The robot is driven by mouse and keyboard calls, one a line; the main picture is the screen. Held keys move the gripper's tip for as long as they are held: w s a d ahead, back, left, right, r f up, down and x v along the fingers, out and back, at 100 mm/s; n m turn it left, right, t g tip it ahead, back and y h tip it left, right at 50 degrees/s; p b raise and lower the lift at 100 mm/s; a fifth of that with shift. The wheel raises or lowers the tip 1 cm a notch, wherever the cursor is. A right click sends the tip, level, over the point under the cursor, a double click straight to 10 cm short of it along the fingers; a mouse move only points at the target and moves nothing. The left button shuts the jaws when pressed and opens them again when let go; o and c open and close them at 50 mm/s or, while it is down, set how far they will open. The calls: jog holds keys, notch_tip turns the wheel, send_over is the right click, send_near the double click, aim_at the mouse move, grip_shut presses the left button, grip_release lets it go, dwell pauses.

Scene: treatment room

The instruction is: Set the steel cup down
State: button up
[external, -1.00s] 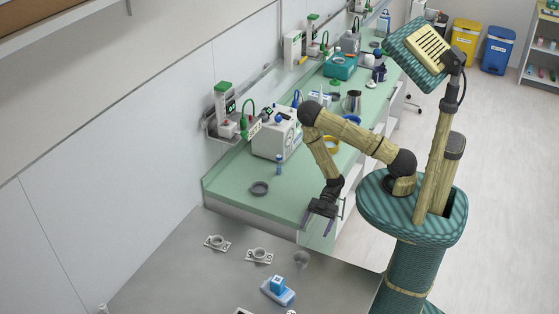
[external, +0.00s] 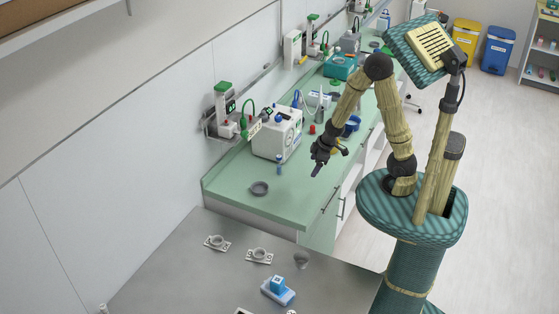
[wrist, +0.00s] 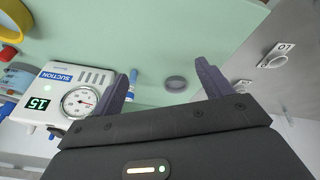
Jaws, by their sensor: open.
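My gripper (external: 322,165) is up over the green counter's right side, well apart from the cup. In the wrist view my gripper (wrist: 165,78) has its two fingers spread with nothing between them. The cup does not show clearly in the wrist view.
A grey round dish (external: 260,188) lies on the green counter (external: 285,205), near a white suction unit (external: 277,134) and a small blue bottle (external: 279,164). Two grey brackets (external: 217,242) (external: 260,255) and a blue block (external: 277,288) are on the steel table (external: 180,280).

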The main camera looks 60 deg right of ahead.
jog(key=s+d+r+m+g, duration=0.1)
jog(key=s+r+m, duration=0.4)
jog(key=r, duration=0.1)
jog(key=shift+s, duration=0.3)
dwell(0.8)
